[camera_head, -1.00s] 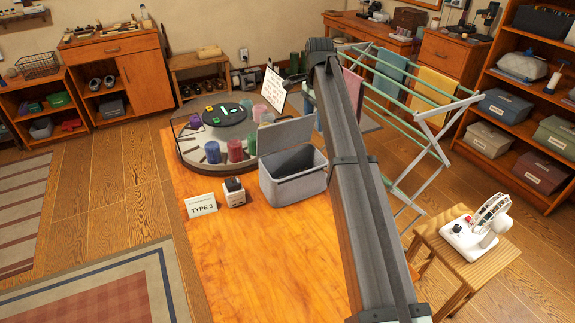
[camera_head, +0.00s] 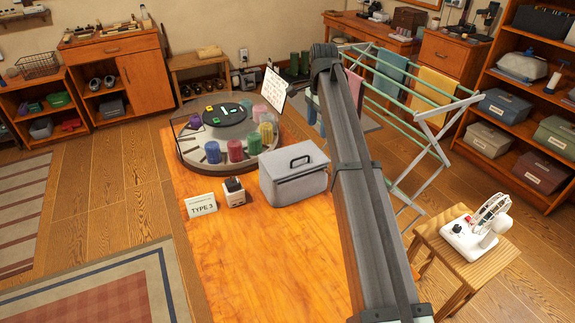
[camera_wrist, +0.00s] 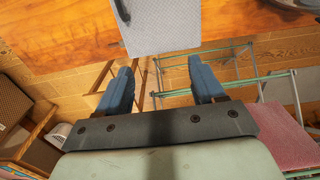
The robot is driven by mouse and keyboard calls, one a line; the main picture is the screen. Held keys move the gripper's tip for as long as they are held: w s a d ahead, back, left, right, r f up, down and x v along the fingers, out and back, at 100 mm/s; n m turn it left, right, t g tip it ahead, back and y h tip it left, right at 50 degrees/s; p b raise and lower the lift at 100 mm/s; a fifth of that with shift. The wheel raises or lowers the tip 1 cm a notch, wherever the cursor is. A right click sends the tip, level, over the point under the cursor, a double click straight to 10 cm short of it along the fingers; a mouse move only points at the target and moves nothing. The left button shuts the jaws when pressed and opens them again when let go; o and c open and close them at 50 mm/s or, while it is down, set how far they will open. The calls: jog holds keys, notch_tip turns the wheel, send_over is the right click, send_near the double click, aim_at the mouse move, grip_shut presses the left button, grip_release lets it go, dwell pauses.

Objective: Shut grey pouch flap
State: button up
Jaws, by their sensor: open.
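The grey pouch (camera_head: 294,186) stands on the orange wooden table, in the middle of the head view. Its flap (camera_head: 294,160) lies down over the top, with a dark handle on it, and the inside is hidden. In the wrist view the grey flap (camera_wrist: 160,28) shows at the top, with part of the dark handle at its left edge. My gripper (camera_wrist: 161,85) is open and empty, its two blue fingers apart and clear of the pouch. In the head view my arm passes to the right of the pouch, and the fingers cannot be made out.
A round grey turntable (camera_head: 190,150) with coloured cylinders stands behind the pouch at left. A TYPE 3 card (camera_head: 201,204) and a small white-and-black device (camera_head: 234,192) stand left of it. A drying rack (camera_head: 425,130) stands right of my arm. The table's front is clear.

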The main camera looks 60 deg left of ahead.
jog(key=shift+r, duration=0.2)
jog(key=shift+r, duration=2.05)
dwell(0.6)
